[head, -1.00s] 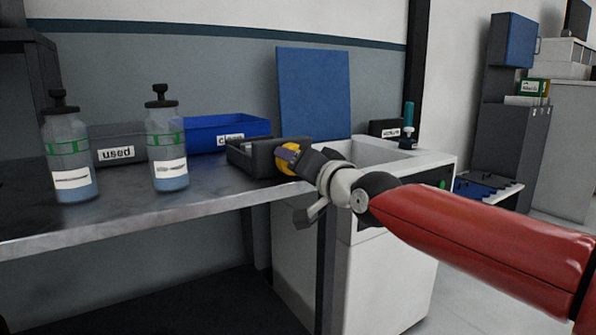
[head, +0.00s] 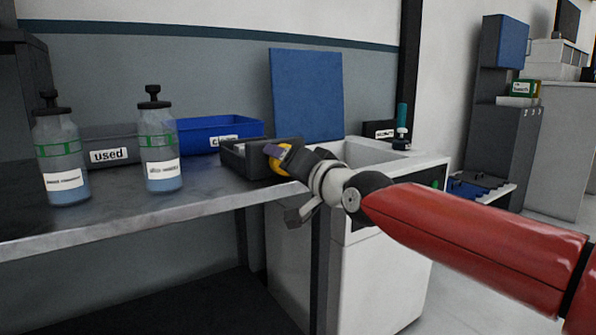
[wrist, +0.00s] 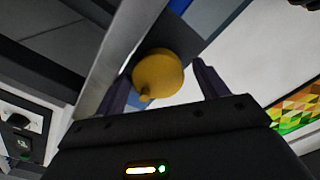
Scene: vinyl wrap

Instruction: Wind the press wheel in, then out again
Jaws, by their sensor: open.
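The yellow press wheel (head: 272,151) is on the near side of a dark box (head: 236,161) at the table's right end. In the wrist view the wheel (wrist: 158,72) shows as a yellow disc with a small knob at its lower edge. My gripper (head: 280,157) is at the wheel and partly covers it in the head view. In the wrist view my gripper (wrist: 162,82) is open, one dark finger on each side of the wheel, with gaps visible. Whether a finger touches the wheel I cannot tell. The inside of the press is hidden.
Two pump bottles (head: 62,165) (head: 160,160) stand on the metal table (head: 110,212). Behind them are a grey "used" bin (head: 88,143) and a blue bin (head: 205,125). A blue board (head: 307,95) stands behind the box. A white cabinet (head: 385,275) with a basin adjoins the right.

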